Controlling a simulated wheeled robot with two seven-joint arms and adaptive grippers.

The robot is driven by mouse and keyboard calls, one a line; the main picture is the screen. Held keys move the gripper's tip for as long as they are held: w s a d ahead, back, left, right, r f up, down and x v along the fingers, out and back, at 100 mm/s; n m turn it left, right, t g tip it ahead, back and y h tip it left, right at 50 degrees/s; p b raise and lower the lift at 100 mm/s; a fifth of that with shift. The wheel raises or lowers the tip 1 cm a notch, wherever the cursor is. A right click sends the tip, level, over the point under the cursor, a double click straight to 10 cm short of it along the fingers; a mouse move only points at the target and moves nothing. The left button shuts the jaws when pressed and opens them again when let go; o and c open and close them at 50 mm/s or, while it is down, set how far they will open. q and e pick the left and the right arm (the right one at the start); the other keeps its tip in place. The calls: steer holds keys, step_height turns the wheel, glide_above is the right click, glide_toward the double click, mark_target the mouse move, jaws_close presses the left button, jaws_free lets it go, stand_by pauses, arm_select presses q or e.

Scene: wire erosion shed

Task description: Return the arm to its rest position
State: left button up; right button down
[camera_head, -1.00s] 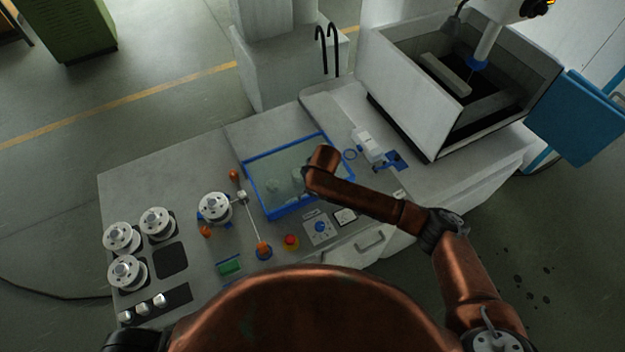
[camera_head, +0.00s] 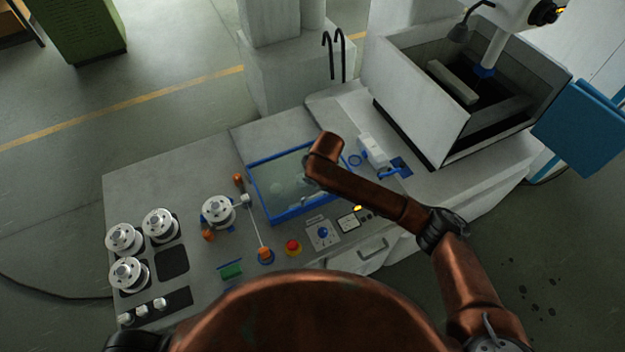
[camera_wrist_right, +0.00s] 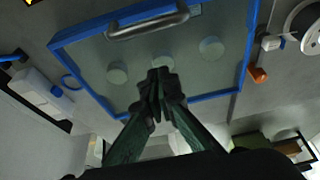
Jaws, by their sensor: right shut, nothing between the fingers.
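My right arm reaches in from the right in the head view and bends above a blue-rimmed tray (camera_head: 283,214). My right gripper (camera_wrist_right: 157,85) shows in the wrist view with its dark fingers together and nothing between them. In the head view the gripper is hidden behind my own arm. My left gripper is not in view.
A grey metal bar handle (camera_wrist_right: 147,23) and several pale round discs (camera_wrist_right: 210,48) show at the tray. A large open tank (camera_head: 420,112) stands behind right.

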steer(key=s+d+f+m+h, duration=0.15)
steer(key=s+d+f, duration=0.25)
steer(key=s+d, duration=0.85)
steer(key=s+d+f+m+h+b, duration=0.15)
steer(key=s+d+f, duration=0.25)
steer(key=s+d, duration=0.9)
steer(key=s+d+f+m+p, duration=0.1)
steer(key=s+d+f+m, duration=0.25)
steer(key=s+d, duration=0.95)
step_height(320, 180, down, 35)
steer(key=n+g+b, duration=0.1)
steer(key=b, duration=0.7)
arm_select(q)
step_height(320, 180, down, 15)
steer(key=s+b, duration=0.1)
steer(key=b, duration=0.5)
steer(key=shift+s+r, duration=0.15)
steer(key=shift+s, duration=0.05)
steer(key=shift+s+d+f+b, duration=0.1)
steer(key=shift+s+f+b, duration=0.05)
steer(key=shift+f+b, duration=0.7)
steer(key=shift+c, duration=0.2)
arm_select(e)
steer(key=s+f, duration=1)
steer(key=f, duration=0.3)
steer(key=s+f+n+g, duration=0.1)
steer(key=s+f, duration=0.9)
steer(key=f, duration=0.4)
steer(key=shift+f+g+y, duration=0.3)
steer(key=shift+y, duration=0.1)
